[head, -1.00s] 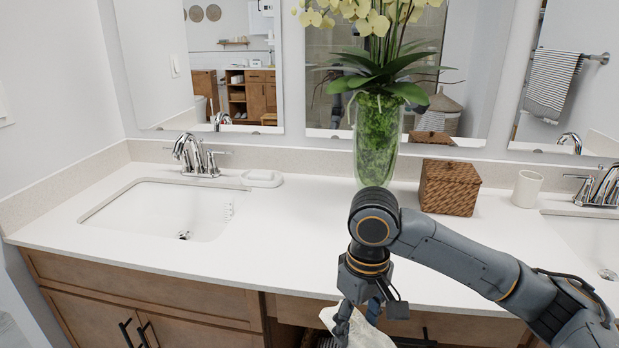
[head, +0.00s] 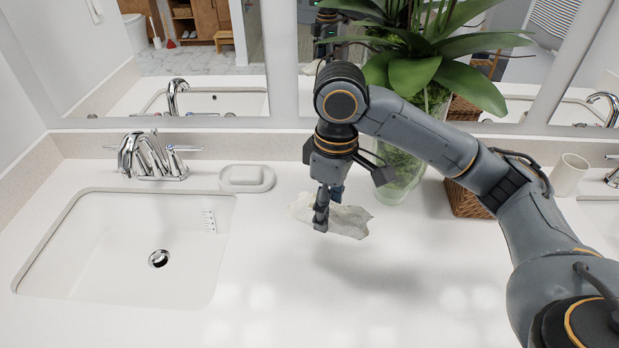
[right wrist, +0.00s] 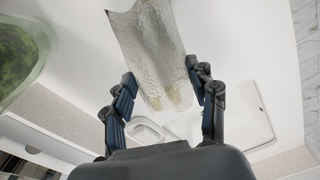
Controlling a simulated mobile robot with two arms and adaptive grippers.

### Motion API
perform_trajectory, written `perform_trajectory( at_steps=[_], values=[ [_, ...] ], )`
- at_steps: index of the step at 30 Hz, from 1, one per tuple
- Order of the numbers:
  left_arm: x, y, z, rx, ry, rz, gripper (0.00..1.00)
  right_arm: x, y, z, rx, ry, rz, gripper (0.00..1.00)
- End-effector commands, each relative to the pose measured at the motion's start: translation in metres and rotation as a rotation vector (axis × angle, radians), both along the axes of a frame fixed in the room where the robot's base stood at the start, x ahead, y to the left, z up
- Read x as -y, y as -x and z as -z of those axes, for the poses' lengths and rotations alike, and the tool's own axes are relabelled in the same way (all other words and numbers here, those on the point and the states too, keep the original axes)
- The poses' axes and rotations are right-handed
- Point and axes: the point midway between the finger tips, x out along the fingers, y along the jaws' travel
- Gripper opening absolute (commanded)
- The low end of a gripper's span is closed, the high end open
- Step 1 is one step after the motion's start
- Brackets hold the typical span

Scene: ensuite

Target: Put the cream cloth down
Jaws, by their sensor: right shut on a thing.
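The cream cloth (head: 348,222) is a pale, crumpled sheet in my right gripper (head: 327,208). The gripper points down over the white counter, to the right of the left sink, and is shut on the cloth. A soft shadow lies on the counter to the right of and below the cloth, so it seems to hang a little above the surface. In the right wrist view the cloth (right wrist: 152,45) spreads out between and beyond the two fingers. My left gripper is not in view.
The white counter (head: 290,290) is clear in front of the cloth. A sink (head: 120,245) with a chrome faucet (head: 152,155) is at left, and a white soap dish (head: 246,178) beside it. A glass vase (head: 400,170), woven box (head: 465,200) and cup (head: 569,175) stand behind my arm.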

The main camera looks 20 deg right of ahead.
Motion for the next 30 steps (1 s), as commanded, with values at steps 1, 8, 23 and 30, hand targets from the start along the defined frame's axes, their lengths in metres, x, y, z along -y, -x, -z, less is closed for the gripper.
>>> perform_trajectory(
  at_steps=[1, 8, 23, 30],
  values=[
    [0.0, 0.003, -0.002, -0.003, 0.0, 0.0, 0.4, 0.001, -0.001, -0.001, -0.001, 0.0, -0.002, 0.23],
    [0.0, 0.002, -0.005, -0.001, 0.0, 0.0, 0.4, 0.018, -0.038, 0.017, -0.004, 0.0, 0.002, 0.23],
    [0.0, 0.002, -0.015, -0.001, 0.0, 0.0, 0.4, 0.054, -0.118, 0.087, -0.001, 0.0, -0.003, 0.23],
    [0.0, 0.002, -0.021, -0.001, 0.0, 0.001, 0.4, 0.058, -0.126, 0.107, -0.004, 0.001, -0.005, 0.23]
  ],
)
